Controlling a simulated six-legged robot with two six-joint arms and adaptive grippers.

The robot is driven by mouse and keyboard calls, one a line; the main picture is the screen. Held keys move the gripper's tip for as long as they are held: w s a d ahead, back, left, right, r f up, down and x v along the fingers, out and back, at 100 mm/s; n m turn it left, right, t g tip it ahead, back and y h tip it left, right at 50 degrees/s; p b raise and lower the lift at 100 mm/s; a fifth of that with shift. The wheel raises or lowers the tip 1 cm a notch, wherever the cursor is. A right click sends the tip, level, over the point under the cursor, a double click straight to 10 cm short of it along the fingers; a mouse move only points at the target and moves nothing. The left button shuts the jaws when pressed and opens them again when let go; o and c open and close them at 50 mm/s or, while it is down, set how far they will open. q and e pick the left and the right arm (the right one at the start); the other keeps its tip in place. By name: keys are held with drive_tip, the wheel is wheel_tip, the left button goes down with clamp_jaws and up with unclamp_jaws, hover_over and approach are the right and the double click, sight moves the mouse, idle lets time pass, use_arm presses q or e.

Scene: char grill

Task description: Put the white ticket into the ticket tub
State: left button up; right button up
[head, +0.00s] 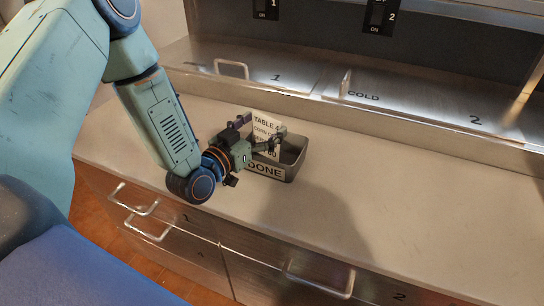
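The white ticket (266,122) has dark print that begins "TABLE 4". It stands upright at the left part of the grey ticket tub (291,172), which is marked "DONE" on its front. The ticket's lower part is hidden behind my gripper and the tub's front, so I cannot see what it rests on. My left gripper (263,125) is in front of the ticket at the tub's left end. Its two fingers are spread apart, one by the ticket's left edge and one across its lower right. My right gripper is not in view.
The tub stands on a pale counter (400,215). Behind it is a steel ledge with lids, one marked "COLD" (364,96), and handles (231,68). Drawers with bar handles (320,283) are below the front edge. The counter right of the tub is clear.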

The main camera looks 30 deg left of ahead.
use_arm(q)
drive_tip(key=shift+o, duration=1)
drive_tip(key=shift+d, duration=0.1)
drive_tip(key=shift+d, duration=0.1)
drive_tip(key=shift+s+a, duration=0.25)
drive_tip(key=shift+s, duration=0.1)
drive_tip(key=s+a, duration=0.1)
drive_tip(key=s, duration=1)
drive_tip(key=shift+a, duration=0.4)
drive_tip(key=shift+s+d+r, duration=0.1)
